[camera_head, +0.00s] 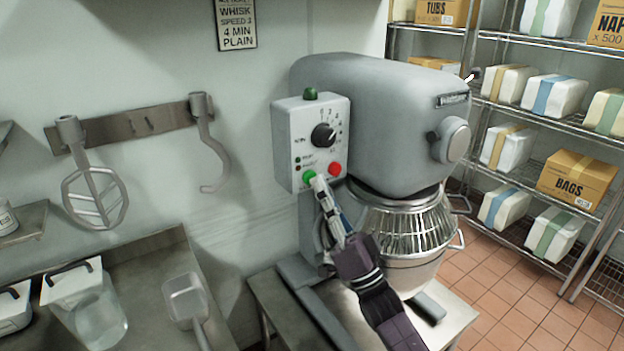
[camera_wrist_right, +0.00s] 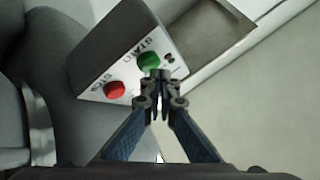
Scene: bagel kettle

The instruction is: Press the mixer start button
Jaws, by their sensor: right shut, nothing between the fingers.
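The grey mixer (camera_head: 375,120) stands on a low table with a white control panel (camera_head: 312,115) on its left side. The panel carries a green start button (camera_head: 309,176), a red stop button (camera_head: 335,169) and a black dial (camera_head: 323,135). My right gripper (camera_head: 319,181) is shut and empty, its fingertips at the green button's lower right edge. In the right wrist view the fingertips (camera_wrist_right: 160,76) overlap the lower edge of the green button (camera_wrist_right: 149,61); I cannot tell whether they touch it. The red button (camera_wrist_right: 115,89) is clear of the fingers. My left gripper is out of view.
A wire-guarded bowl (camera_head: 405,228) sits under the mixer head. A wall rack (camera_head: 135,127) holds a paddle and a hook. A steel counter (camera_head: 150,275) with tubs and a scoop is at left. Shelves with boxes (camera_head: 577,180) stand at right.

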